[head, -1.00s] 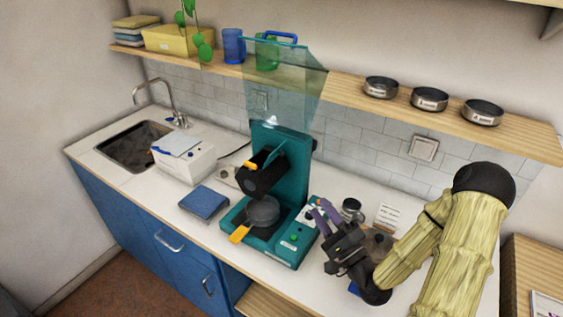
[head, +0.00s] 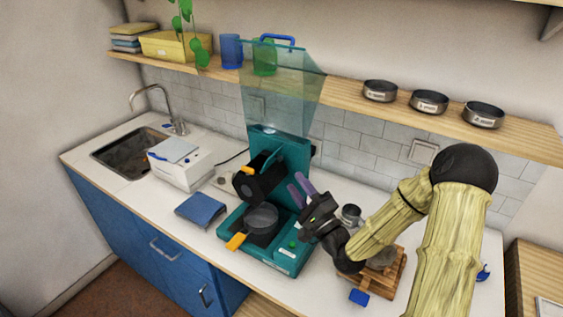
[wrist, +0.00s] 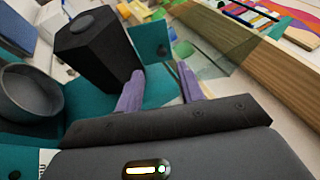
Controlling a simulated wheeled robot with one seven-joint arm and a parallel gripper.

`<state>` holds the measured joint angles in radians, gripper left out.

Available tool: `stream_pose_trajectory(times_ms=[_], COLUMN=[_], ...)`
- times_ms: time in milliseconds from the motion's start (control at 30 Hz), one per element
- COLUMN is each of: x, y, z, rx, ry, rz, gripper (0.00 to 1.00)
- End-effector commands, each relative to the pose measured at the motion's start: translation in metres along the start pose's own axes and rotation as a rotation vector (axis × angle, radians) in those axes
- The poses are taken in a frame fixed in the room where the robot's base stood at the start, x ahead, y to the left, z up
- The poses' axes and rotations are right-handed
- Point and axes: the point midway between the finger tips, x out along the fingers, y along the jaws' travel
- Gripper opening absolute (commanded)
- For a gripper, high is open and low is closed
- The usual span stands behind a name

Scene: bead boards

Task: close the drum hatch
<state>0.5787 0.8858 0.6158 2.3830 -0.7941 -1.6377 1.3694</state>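A teal machine (head: 290,255) stands on the counter and carries a dark drum (head: 258,186) with an orange tab (head: 247,168). A thin teal flap (head: 266,158) stands up at the drum's top and looks like the open hatch. In the wrist view, the dark drum (wrist: 95,50) is at upper left, with a teal plate (wrist: 150,42) beside it, probably the same flap. My gripper (head: 298,184) has its purple fingers apart and empty, just right of the drum. In the wrist view, my gripper (wrist: 160,80) points towards the plate without clear contact.
A clear teal cover (head: 283,90) is raised above the machine, near the wooden shelf (head: 345,92). A dark round pan (head: 262,218) sits below the drum. A metal jar (head: 351,215) and wooden board (head: 398,277) are to the right. A blue book (head: 201,208) lies left.

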Motion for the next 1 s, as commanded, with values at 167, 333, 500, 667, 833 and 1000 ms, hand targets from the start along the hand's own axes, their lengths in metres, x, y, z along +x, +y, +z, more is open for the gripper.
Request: stream_pose_trajectory(times_ms=[167,333,500,667,833,1000], x=[0.032,0.06,0.075,0.078,0.077,0.077], y=[-0.005,-0.003,0.0,0.001,0.001,0.001], z=[-0.004,-0.002,0.002,0.003,0.003,0.002], rx=[-0.004,-0.002,0.002,0.002,0.002,0.001], ry=[0.007,0.004,-0.003,-0.004,-0.004,-0.002], rz=[-0.003,-0.002,0.0,0.001,0.001,0.001], gripper=[0.38,0.38,0.38,0.38,0.32,0.0])
